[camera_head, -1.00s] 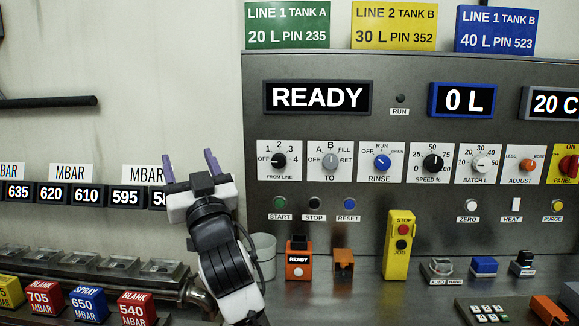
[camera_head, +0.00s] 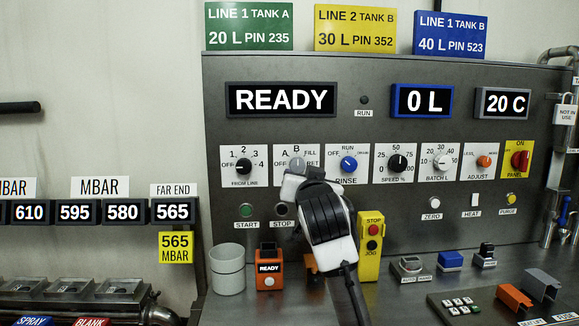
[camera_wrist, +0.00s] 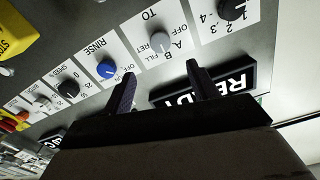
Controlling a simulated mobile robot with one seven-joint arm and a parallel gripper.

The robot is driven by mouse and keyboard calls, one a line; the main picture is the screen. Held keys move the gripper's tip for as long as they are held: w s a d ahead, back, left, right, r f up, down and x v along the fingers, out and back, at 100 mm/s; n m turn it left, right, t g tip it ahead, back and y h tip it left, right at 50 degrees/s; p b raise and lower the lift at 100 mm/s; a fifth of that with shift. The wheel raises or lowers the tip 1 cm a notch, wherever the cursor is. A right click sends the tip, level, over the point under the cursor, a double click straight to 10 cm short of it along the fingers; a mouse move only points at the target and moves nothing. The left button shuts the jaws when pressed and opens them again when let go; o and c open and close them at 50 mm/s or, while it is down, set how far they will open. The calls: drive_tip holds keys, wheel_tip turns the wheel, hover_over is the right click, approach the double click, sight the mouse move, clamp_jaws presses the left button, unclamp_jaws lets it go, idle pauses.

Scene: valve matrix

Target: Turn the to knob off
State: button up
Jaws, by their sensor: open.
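The TO knob (camera_head: 297,162) is a grey dial on a white plate on the steel panel, second from the left in the row. In the head view my gripper (camera_head: 302,178) covers its lower part. In the wrist view the whole TO knob (camera_wrist: 160,43) shows, with its OFF, A, B, FILL and RET marks, upside down. My gripper (camera_wrist: 161,70) is open there, its two dark fingers apart, with nothing between them. The knob lies just beyond the fingertips, and no contact shows. Its pointer setting is too small to read surely.
The black FROM LINE knob (camera_head: 243,166) and blue RINSE knob (camera_head: 348,164) flank it closely. The READY display (camera_head: 281,99) is above. Below stand a grey cup (camera_head: 227,270), an orange READY box (camera_head: 268,270) and a yellow STOP/JOG box (camera_head: 371,246).

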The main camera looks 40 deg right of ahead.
sight(298, 165)
drive_tip(key=p+x, duration=0.3)
drive_tip(key=x, duration=0.9)
drive_tip(key=shift+w, duration=0.3)
drive_tip(key=c, duration=1)
